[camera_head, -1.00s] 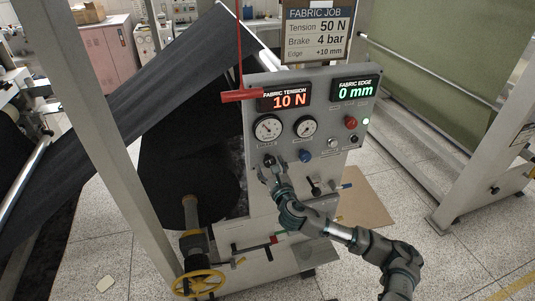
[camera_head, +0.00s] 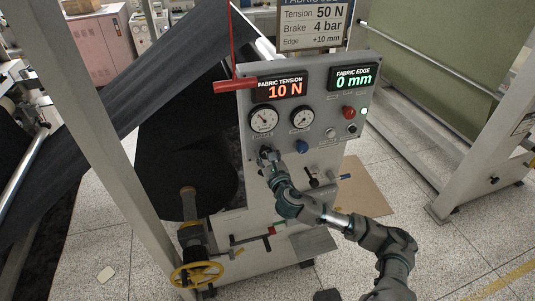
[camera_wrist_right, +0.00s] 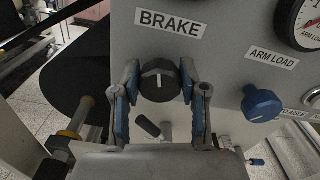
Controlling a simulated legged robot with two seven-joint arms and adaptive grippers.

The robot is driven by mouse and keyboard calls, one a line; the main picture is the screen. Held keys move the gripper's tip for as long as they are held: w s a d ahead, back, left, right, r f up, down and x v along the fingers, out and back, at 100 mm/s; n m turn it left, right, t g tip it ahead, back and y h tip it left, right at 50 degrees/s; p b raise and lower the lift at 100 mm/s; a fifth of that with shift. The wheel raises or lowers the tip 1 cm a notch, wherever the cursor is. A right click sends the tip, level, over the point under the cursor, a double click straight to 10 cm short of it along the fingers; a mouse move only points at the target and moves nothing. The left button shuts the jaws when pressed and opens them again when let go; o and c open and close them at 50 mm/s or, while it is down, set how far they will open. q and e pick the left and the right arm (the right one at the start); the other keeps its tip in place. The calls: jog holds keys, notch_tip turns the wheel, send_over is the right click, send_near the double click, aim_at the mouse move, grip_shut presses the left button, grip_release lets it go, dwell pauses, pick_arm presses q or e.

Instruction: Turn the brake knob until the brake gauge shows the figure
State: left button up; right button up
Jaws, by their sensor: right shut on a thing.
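The black brake knob (camera_wrist_right: 159,80) sits on the grey panel under the BRAKE label (camera_wrist_right: 170,22). Its white mark points about straight up in the right wrist view. My right gripper (camera_wrist_right: 160,92) is shut on the knob, with a blue-padded finger on each side; it also shows in the head view (camera_head: 270,166). The brake gauge (camera_head: 264,119) is the left white dial above the knob; its figures are too small to read. The job sign (camera_head: 313,27) reads Tension 50 N, Brake 4 bar, Edge +10 mm. My left gripper is out of view.
The tension display (camera_head: 280,88) reads 10 N and the edge display (camera_head: 353,77) 0 mm. A blue knob (camera_wrist_right: 262,104) labelled ARM LOAD is right of the brake knob. A yellow handwheel (camera_head: 196,275) stands low left.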

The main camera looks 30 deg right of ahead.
jog(key=shift+d+f, duration=0.15)
jog(key=shift+f, duration=0.2)
jog(key=shift+a, duration=0.2)
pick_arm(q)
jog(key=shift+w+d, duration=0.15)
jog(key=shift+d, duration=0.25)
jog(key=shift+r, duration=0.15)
pick_arm(e)
jog(key=shift+d+f+m+g, duration=0.1)
jog(key=shift+m+g, duration=0.2)
jog(key=m+p, duration=0.1)
jog(key=m, duration=0.1)
jog(key=shift+m+p, duration=0.3)
jog(key=shift+p, duration=0.1)
jog(key=m+p, duration=0.2)
jog(key=m, duration=0.3)
jog(key=shift+f+m, duration=0.1)
jog(key=shift+m, duration=0.2)
jog(key=m+p, duration=0.1)
jog(key=m, duration=0.4)
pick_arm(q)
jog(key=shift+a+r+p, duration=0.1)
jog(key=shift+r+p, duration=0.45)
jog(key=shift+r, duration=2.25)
pick_arm(e)
jog(key=shift+m, duration=2.8)
jog(key=shift+d, duration=0.1)
